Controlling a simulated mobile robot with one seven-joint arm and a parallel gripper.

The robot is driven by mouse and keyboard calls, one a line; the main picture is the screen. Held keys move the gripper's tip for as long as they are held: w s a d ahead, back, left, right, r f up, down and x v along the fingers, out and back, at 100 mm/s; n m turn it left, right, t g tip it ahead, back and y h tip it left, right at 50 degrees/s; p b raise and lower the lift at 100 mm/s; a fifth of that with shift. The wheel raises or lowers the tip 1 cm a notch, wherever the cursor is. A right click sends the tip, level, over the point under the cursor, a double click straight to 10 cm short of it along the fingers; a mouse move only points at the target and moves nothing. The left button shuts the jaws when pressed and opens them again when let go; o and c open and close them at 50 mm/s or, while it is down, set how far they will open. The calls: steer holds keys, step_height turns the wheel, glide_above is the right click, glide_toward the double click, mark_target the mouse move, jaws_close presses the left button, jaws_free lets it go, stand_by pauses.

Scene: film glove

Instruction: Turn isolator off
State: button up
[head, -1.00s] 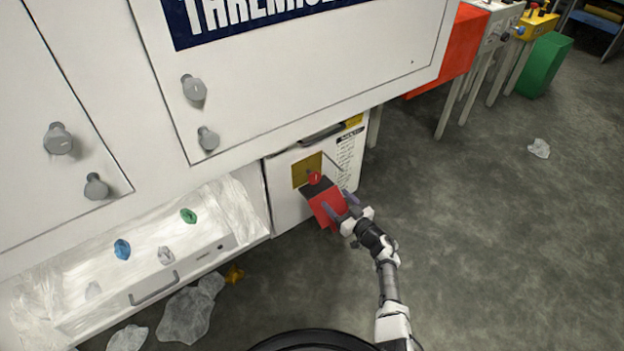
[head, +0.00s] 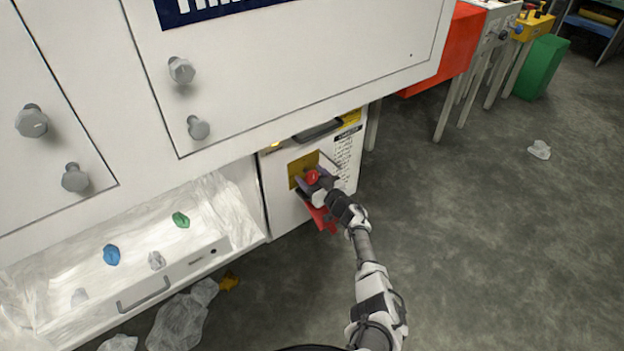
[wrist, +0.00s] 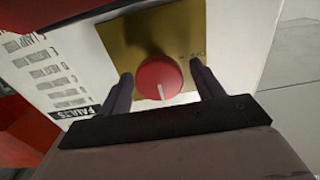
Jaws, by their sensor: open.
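The isolator is a round red knob (wrist: 159,77) with a pale pointer line, on a yellow-brown plate (wrist: 150,35) in the wrist view. The pointer is towards the bottom of that picture. In the head view the knob (head: 313,177) shows on the white cabinet's lower front panel. My gripper (wrist: 160,90) is open, with one finger on each side of the knob. I cannot tell whether the fingers touch it. In the head view my gripper (head: 314,181) is right at the knob. A red flap (head: 322,217) hangs below the plate, partly hidden by my arm.
A black handle (head: 318,131) juts out above the panel. An open drawer (head: 195,262) with crumpled plastic lies to the left. Grey knobs (head: 182,71) stick out of the cabinet doors above. The floor to the right is mostly clear, with a crumpled scrap (head: 539,150).

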steer(key=c, duration=1)
steer(key=shift+n, duration=0.4)
steer(key=n, duration=0.3)
steer(key=shift+s+a+n, duration=0.1)
steer(key=shift+n, duration=0.3)
steer(key=n, duration=0.4)
steer(key=shift+f+b, duration=0.15)
steer(key=shift+b, duration=0.2)
steer(key=n+b, duration=0.1)
steer(key=n, duration=0.4)
steer(key=shift+a+f+n, duration=0.1)
steer(key=shift+n, duration=0.3)
steer(key=shift+n+b, duration=0.7)
steer(key=shift+n, duration=1.2)
